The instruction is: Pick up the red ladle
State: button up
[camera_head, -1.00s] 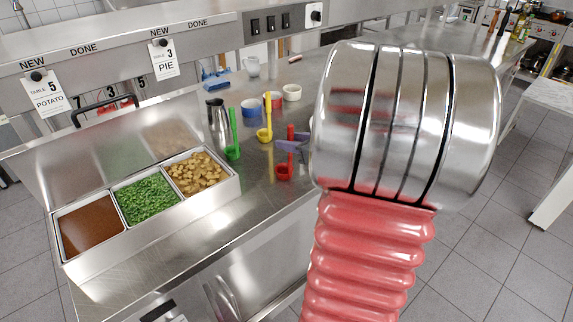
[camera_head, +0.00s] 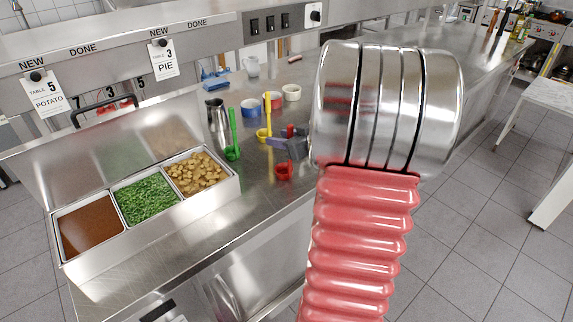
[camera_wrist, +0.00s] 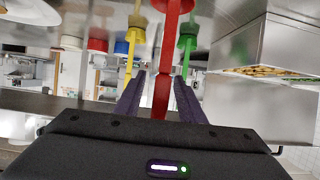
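The red ladle stands upright on the steel counter, its red cup (camera_head: 284,171) low and its handle rising behind my gripper. In the wrist view, its red handle (camera_wrist: 162,85) runs between my two dark fingers. My gripper (camera_head: 279,141) is level at the handle in the head view. In the wrist view my gripper (camera_wrist: 158,82) is open, with a gap on both sides of the handle. Part of the handle is hidden by the fingers in the head view.
A green ladle (camera_head: 233,152) and a yellow ladle (camera_head: 264,134) stand close by on the left. A food container (camera_head: 232,187) stands at the left.

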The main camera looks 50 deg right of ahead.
jog(key=shift+c, duration=0.5)
grip_shut()
